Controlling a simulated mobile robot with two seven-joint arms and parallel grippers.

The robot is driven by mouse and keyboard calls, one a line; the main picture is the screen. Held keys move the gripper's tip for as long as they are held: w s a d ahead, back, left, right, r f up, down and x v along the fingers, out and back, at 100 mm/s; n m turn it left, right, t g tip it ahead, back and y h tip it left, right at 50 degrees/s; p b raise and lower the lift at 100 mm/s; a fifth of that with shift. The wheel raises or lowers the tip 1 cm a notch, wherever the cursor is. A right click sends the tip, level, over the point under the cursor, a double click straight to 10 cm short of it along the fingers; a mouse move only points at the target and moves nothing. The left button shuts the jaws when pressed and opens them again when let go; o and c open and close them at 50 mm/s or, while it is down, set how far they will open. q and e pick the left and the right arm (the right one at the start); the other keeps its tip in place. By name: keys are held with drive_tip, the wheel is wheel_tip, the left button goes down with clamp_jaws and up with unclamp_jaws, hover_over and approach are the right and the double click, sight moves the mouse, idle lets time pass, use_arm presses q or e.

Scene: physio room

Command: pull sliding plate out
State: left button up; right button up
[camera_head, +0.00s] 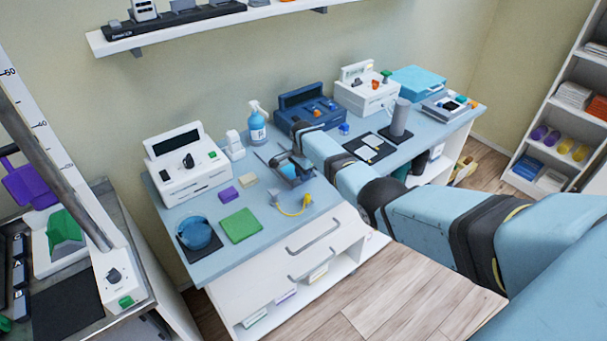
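My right arm reaches in from the right across the blue worktop (225,265). Its dark gripper (288,160) is over a small dark-framed unit with a blue top (297,176), near the middle of the worktop. The gripper's fingers are small and dark against this unit, so I cannot tell whether they are open, shut or touching it. I cannot tell for sure which part is the sliding plate; it may belong to this unit. My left gripper is not in view.
A white console (187,162) and a blue bowl (196,233) are further left.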

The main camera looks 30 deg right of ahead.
drive_tip(key=o, duration=0.4)
drive_tip(key=shift+c, duration=0.2)
drive_tip(key=shift+r, duration=0.15)
wheel_tip(320, 180, up, 14)
drive_tip(key=shift+f, duration=0.2)
drive_tip(key=shift+s+f, duration=0.1)
